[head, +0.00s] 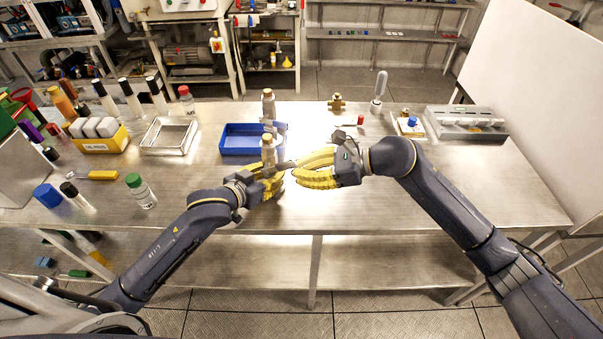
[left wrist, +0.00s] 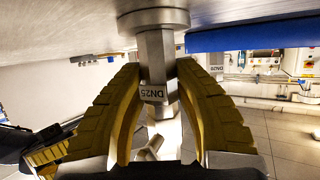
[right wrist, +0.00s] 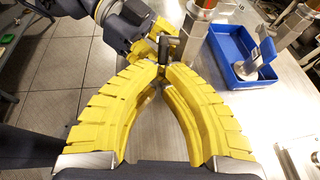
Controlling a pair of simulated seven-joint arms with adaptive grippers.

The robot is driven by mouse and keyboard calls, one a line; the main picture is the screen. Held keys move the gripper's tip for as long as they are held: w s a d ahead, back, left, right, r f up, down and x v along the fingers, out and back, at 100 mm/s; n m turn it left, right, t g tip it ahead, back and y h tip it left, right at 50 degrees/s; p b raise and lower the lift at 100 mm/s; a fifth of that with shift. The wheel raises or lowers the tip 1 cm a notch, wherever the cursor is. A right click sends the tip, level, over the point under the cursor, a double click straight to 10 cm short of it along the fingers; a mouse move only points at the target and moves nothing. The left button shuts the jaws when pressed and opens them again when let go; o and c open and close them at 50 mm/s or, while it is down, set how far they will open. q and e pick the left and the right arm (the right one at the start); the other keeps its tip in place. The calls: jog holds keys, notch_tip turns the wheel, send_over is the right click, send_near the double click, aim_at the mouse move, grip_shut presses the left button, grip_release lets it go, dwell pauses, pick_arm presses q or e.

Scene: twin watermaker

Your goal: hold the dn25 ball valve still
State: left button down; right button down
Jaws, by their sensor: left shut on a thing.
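The DN25 ball valve (head: 268,148) is a metal body with a brass-coloured top, upright on the steel table. In the left wrist view its hexagonal body (left wrist: 156,55) carries a DN25 tag. My left gripper (head: 272,178) is shut on this body, one yellow finger on each side. My right gripper (head: 297,170) is just right of the valve. In the right wrist view its fingertips (right wrist: 161,76) come close together at a dark, rod-like end beside the valve (right wrist: 197,25). Whether they grip that end is unclear.
A blue tray (head: 231,148) and a second, similar metal fitting (head: 268,103) stand just behind the valve. A metal tray (head: 150,137) is farther left, and a grey organiser (head: 455,130) is at the right. The table front right is clear.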

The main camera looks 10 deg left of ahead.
aim_at(293, 162)
jog(key=r+h, duration=0.1)
jog(key=h, duration=0.1)
jog(key=a+r+h, duration=0.1)
jog(key=r+h, duration=0.1)
jog(key=shift+a+r, duration=0.15)
jog(key=shift+r, duration=0.15)
jog(key=a+r+h, duration=0.1)
jog(key=h, duration=0.1)
jog(key=a+r+h, duration=0.1)
jog(key=h, duration=0.1)
jog(key=shift+s+a+r+t, duration=0.1)
jog(key=shift+r+t, duration=0.1)
jog(key=shift+t, duration=0.1)
jog(key=shift+a+r, duration=0.3)
jog(key=shift+a, duration=0.15)
jog(key=shift+r, duration=0.15)
jog(key=shift+r, duration=0.65)
jog(key=shift+d, duration=0.1)
